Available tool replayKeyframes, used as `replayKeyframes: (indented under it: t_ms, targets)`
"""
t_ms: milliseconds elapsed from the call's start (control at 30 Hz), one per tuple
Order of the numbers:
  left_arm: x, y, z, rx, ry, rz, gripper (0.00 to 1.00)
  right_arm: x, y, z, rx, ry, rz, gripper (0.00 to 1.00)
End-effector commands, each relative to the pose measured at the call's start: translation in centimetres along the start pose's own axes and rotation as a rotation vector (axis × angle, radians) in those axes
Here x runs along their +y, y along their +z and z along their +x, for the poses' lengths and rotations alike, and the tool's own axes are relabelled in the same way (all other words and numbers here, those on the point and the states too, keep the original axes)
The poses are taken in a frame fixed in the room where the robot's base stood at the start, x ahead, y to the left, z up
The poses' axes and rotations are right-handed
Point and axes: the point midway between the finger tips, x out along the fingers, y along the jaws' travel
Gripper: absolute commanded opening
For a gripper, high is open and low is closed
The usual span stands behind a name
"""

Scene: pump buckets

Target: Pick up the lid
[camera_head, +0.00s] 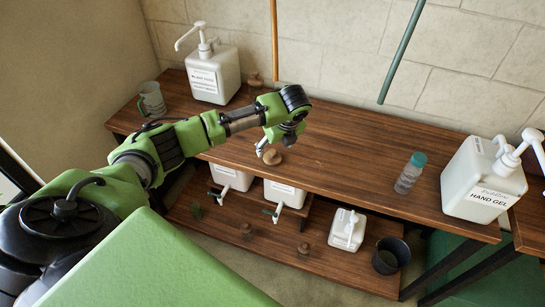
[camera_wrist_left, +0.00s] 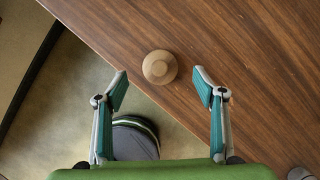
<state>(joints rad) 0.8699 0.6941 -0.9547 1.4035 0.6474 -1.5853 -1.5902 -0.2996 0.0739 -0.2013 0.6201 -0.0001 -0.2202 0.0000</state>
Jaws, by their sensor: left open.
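A small round brown lid (camera_head: 272,157) lies on the wooden table near its front edge. In the left wrist view the lid (camera_wrist_left: 159,67) shows from above as a pale tan disc, close to the table edge. My left gripper (camera_wrist_left: 162,88) is open, with one teal-padded finger on each side and the lid just beyond the fingertips, in line with the gap. In the head view the left gripper (camera_head: 265,150) hangs beside the lid, partly hidden by its own wrist. No contact with the lid shows. My right gripper is not in view.
The table (camera_head: 360,155) is mostly clear in the middle. A white pump bottle (camera_head: 213,75) and a mug (camera_head: 151,100) stand at the left. A clear bottle with a teal cap (camera_head: 410,172) and a hand gel container (camera_head: 480,185) stand at the right. A lower shelf (camera_head: 275,250) holds more containers.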

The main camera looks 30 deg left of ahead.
Motion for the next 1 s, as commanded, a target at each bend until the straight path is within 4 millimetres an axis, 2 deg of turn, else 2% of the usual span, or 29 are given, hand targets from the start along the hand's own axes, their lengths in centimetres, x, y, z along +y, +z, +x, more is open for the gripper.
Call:
replayKeyframes:
  t_ms: [333, 633, 667, 767, 800, 1000]
  targets:
    - [0.1, -0.1, 4.5, 0.001, 0.003, 0.000, 0.63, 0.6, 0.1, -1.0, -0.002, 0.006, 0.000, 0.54]
    - [0.1, -0.1, 5.2, 0.000, 0.000, 0.001, 0.63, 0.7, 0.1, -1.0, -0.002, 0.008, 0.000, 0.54]
    - [0.1, -0.1, 5.2, -0.001, 0.000, 0.001, 0.58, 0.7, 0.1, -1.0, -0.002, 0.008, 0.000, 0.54]
    - [0.1, -0.1, 5.1, -0.001, 0.000, 0.000, 0.32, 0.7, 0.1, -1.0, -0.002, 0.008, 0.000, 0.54]
    - [0.1, -0.1, 5.1, -0.001, 0.001, 0.000, 0.28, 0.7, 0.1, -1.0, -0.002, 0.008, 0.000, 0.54]
    - [0.1, 0.0, 5.1, -0.001, 0.000, 0.000, 0.28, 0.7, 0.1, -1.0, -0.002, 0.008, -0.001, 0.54]
